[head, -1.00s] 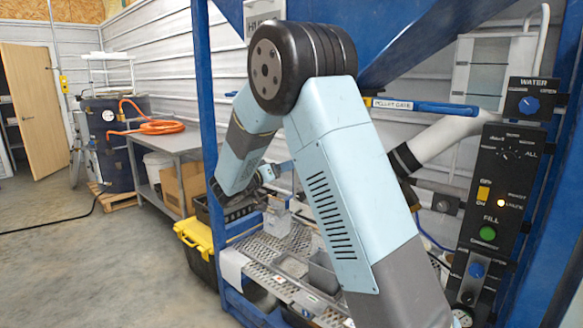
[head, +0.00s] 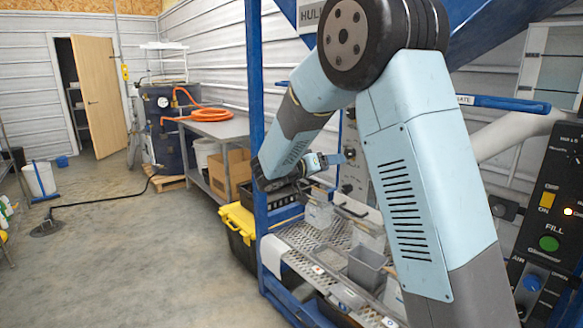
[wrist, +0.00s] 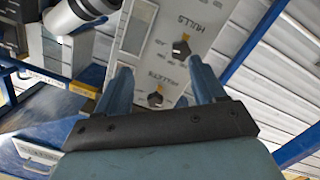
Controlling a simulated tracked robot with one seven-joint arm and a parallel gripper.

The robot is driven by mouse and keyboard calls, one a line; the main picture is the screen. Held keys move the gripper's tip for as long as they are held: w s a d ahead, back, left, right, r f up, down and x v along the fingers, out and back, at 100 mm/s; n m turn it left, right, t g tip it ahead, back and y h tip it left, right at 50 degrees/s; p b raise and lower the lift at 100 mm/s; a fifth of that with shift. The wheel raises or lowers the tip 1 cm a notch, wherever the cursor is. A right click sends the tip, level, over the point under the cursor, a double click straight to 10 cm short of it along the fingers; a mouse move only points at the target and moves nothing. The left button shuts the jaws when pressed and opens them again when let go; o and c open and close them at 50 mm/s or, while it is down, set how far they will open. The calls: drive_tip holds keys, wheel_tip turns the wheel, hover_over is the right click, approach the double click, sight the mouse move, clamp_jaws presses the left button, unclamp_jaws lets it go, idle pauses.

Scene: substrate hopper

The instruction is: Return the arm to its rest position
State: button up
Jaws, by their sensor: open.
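My arm rises from the bottom right of the head view, bends at the high elbow and reaches down-left. My gripper (head: 337,158) is small there, above the mesh bench (head: 305,240), and its fingertips are hard to make out. In the wrist view my gripper (wrist: 163,80) has its two blue fingers spread, with nothing between them. Beyond the fingers is a pale panel (wrist: 150,45) marked HULLS, with black knobs. I cannot tell how far it is from the fingertips.
A blue frame post (head: 257,130) stands left of my gripper. A grey bin (head: 367,268) and other containers sit on the mesh bench. A black-and-yellow tote (head: 238,225) is beside it. A dark control panel (head: 548,225) is at the right. The concrete floor (head: 130,255) at the left is largely open.

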drive_tip(key=s+d+r+g+y, duration=0.1)
drive_tip(key=s+d+g+y, duration=0.2)
drive_tip(key=s+d, duration=0.5)
drive_tip(key=s+d+r+g+y, duration=0.2)
drive_tip(key=s+d+g+y, duration=0.15)
drive_tip(key=s, duration=0.85)
drive_tip(key=s+a+n+t+y, duration=0.1)
drive_tip(key=s+y, duration=0.3)
drive_tip(key=s, duration=0.5)
drive_tip(key=s+a+n+t+y, duration=0.2)
drive_tip(key=s+n+y, duration=0.1)
drive_tip(key=s, duration=0.6)
drive_tip(key=shift+a+n+y, duration=0.3)
drive_tip(key=shift+n+y, duration=0.1)
drive_tip(key=shift+y, duration=0.05)
